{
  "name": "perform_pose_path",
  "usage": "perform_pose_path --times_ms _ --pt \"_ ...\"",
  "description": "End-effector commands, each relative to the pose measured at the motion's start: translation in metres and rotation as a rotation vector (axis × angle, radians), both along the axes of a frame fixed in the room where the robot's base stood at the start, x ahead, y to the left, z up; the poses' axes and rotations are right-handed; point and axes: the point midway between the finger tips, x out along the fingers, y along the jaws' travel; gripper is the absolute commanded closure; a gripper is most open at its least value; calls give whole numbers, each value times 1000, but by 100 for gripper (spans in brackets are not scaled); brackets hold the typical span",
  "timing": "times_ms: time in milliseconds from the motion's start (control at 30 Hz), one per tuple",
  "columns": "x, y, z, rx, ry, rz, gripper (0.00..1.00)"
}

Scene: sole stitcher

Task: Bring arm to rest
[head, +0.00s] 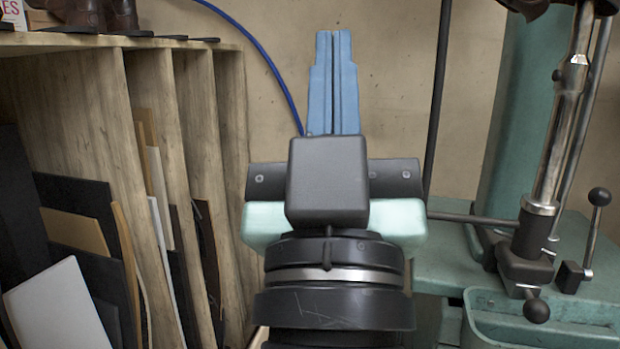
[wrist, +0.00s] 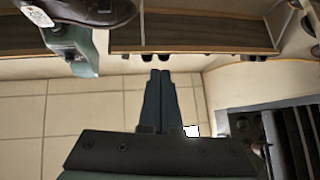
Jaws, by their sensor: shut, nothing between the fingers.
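My gripper (head: 334,42) stands upright in the middle of the head view, with its two blue fingers pressed together and nothing between them. In the wrist view the gripper (wrist: 160,75) also shows shut and empty, over a pale tiled floor (wrist: 80,115). My arm is raised in front of a beige wall and touches nothing that I can see.
A wooden rack (head: 110,75) with upright sheets in its slots stands at the left. A green machine (head: 530,130) with a metal column (head: 560,125) and black knobs stands at the right. A blue cable (head: 262,50) hangs behind. A tagged brown shoe (wrist: 95,10) shows in the wrist view.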

Motion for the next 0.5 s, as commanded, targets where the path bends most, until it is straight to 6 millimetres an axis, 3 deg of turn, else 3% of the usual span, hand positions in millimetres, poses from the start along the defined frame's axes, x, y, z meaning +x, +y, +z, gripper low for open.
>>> perform_pose_path --times_ms 33,67,500 --pt "-24 11 36 43 -55 79 100" --pt "-37 17 50 67 -81 126 100" --pt "-32 16 181 72 -65 126 100"
